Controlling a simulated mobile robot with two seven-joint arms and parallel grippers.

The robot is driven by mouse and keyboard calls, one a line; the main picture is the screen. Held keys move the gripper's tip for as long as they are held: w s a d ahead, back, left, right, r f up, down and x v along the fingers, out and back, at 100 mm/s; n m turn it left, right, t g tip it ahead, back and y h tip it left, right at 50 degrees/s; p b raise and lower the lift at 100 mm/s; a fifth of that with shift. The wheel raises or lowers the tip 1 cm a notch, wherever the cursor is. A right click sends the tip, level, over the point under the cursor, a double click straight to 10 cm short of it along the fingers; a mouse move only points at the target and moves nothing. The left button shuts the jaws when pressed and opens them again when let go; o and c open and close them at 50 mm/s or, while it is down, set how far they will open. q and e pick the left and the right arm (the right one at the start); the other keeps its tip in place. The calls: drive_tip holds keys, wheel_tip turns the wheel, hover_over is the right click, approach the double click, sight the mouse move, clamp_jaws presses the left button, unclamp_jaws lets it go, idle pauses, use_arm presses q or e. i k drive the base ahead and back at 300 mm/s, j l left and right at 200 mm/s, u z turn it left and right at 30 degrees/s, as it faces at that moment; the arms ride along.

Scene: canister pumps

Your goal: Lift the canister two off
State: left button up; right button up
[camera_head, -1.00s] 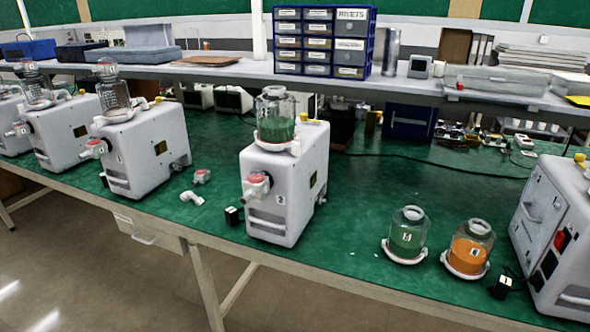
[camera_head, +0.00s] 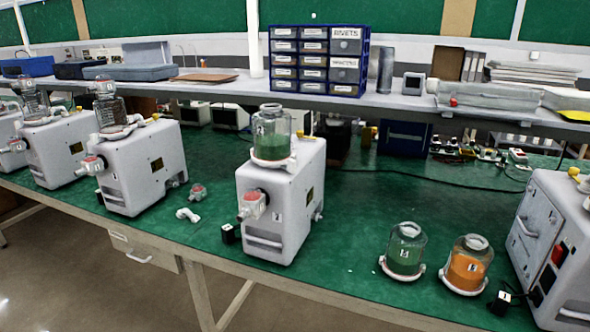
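Several canisters are in view, and I cannot read surely which one is numbered two. A clear canister with green contents (camera_head: 271,138) sits upright on top of the white middle pump (camera_head: 284,195). Clear, empty-looking canisters (camera_head: 109,112) sit on the pumps at the left (camera_head: 145,168). Neither of my grippers is in view.
A white pump (camera_head: 552,250) stands at the right edge. Loose white fittings (camera_head: 187,214) and a small black box (camera_head: 228,233) lie left of the middle pump. A raised shelf (camera_head: 225,90) with a drawer cabinet (camera_head: 318,62) runs behind.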

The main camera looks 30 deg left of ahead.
sight(271, 127)
drive_tip(key=j+z, duration=0.2)
drive_tip(key=j, duration=2.1)
